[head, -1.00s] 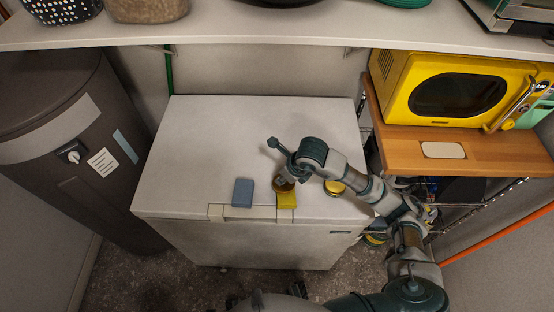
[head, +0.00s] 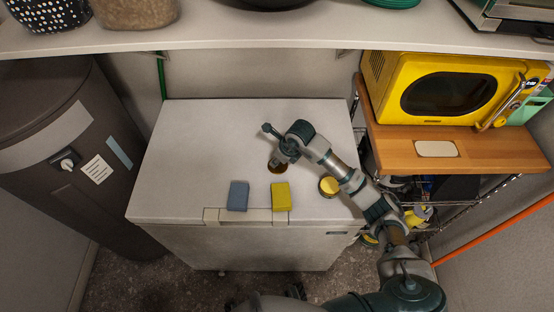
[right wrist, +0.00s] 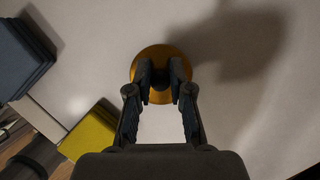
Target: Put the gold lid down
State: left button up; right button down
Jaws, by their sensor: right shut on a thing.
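The gold lid (right wrist: 149,62) shows as a round gold disc in the right wrist view. My right gripper (right wrist: 160,72) is shut on its middle, and the fingers hide part of it. In the head view, the lid (head: 277,168) is a small brownish-gold disc below my right gripper (head: 280,160), over the white chest top (head: 200,140). It looks level and close to the surface; I cannot tell whether it touches.
A blue block (head: 238,196) and a yellow block (head: 281,196) lie near the chest's front edge. A round yellow-topped thing (head: 329,186) stands right of them, beside my right forearm. A yellow microwave (head: 450,90) sits on a wooden shelf. The chest's back left is clear.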

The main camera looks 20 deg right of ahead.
jog(key=c, duration=1.2)
grip_release()
pick_arm(q)
jog(key=shift+w+r, duration=0.1)
jog(key=shift+w, duration=0.05)
pick_arm(e)
jog(key=shift+o, duration=0.7)
jog(key=shift+a, duration=0.1)
pick_arm(q)
jog(key=shift+s+f, duration=0.3)
jog(key=shift+f, duration=0.05)
pick_arm(e)
jog(key=v, duration=1.2)
pick_arm(q)
jog(key=shift+s, duration=0.15)
